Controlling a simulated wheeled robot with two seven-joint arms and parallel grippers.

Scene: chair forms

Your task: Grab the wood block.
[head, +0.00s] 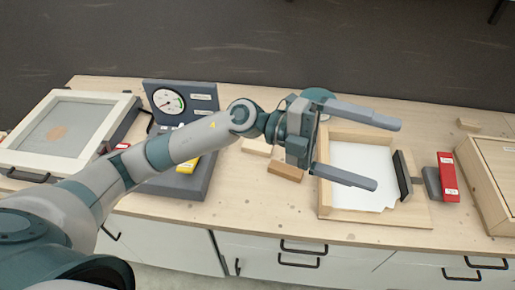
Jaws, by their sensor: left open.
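A brown wood block (286,171) lies on the wooden bench top (230,200) near the middle. A paler wood block (256,147) lies just behind and left of it, and another pale block (468,125) lies at the back right. My left gripper (388,154) is open and empty, its fingers pointing right above a white-floored wooden tray. Its palm side is near the brown block in the picture and partly hides the area behind it. I cannot tell which block the task means. My right gripper is not in view.
The wooden tray (325,205) has a dark upright handle piece at its right. A red block-like item (447,177) and a wooden box (490,175) stand further right. A gauge panel (185,103) and a white-framed case (60,130) are at the left. Bare bench lies in front of the tray.

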